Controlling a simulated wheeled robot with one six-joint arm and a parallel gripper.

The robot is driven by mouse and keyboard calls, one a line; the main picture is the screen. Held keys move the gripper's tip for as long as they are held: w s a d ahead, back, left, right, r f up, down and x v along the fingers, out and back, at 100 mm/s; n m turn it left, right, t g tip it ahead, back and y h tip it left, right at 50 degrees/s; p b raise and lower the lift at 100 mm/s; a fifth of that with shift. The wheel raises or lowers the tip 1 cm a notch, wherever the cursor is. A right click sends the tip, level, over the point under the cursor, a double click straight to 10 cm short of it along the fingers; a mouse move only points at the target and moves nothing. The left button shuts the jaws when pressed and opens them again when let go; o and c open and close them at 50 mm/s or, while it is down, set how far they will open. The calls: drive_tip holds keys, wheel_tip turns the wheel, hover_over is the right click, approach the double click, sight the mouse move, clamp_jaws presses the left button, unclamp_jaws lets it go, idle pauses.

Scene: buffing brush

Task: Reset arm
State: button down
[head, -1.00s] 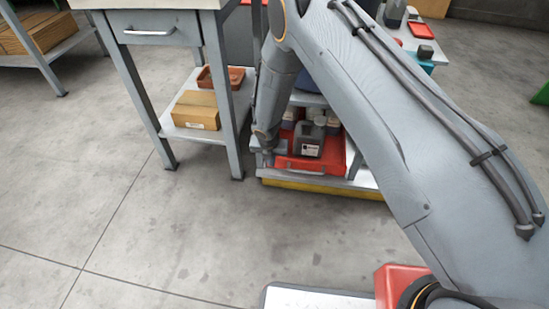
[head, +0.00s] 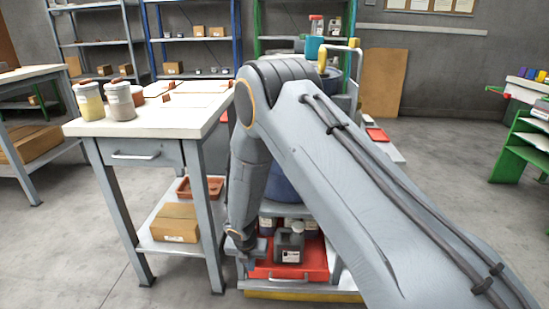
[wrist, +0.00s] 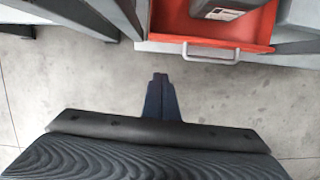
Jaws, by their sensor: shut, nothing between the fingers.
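My gripper (wrist: 160,82) is shut and empty in the wrist view, its fingertips together above the bare concrete floor. It points toward a red tray (wrist: 210,25) with a metal handle and stays apart from it in that picture. In the head view my arm reaches down between the workbench (head: 140,128) and a cart (head: 300,295). The gripper's tips do not show clearly there. The red tray also shows in the head view (head: 318,262), with a grey jug (head: 289,247) standing in it.
A green rack (head: 525,150) stands at the right. Floor (head: 430,160) between cart and rack is clear.

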drive_tip(key=s+d+r+m, duration=0.2)
drive_tip(key=s+r+m, duration=0.1)
drive_tip(key=r+m, duration=0.3)
drive_tip(key=s+d+r+m, duration=0.2)
drive_tip(key=s+r+m, duration=0.1)
drive_tip(key=r, duration=0.6)
drive_tip(key=s+d+r+m, duration=0.2)
drive_tip(key=s+r+m, duration=0.1)
drive_tip(key=r+m, duration=0.3)
drive_tip(key=s+d+r+m+g, duration=0.1)
drive_tip(key=s+d+r+m, duration=0.3)
drive_tip(key=s+r+m, duration=0.5)
drive_tip(key=s+d+r+m+g, duration=0.2)
drive_tip(key=s+d+r+m, duration=0.3)
drive_tip(key=s, duration=0.7)
drive_tip(key=d+r+m+p, duration=0.3)
drive_tip(key=d+r+p, duration=0.4)
drive_tip(key=r+p, duration=0.3)
drive_tip(key=d+r+m+p, duration=0.3)
drive_tip(key=d+r+p, duration=0.4)
drive_tip(key=p, duration=0.8)
wheel_tip(320, 180, up, 3)
drive_tip(key=shift+s+d+f, duration=0.1)
drive_tip(key=shift+s+d, duration=0.2)
drive_tip(key=shift+s, duration=0.15)
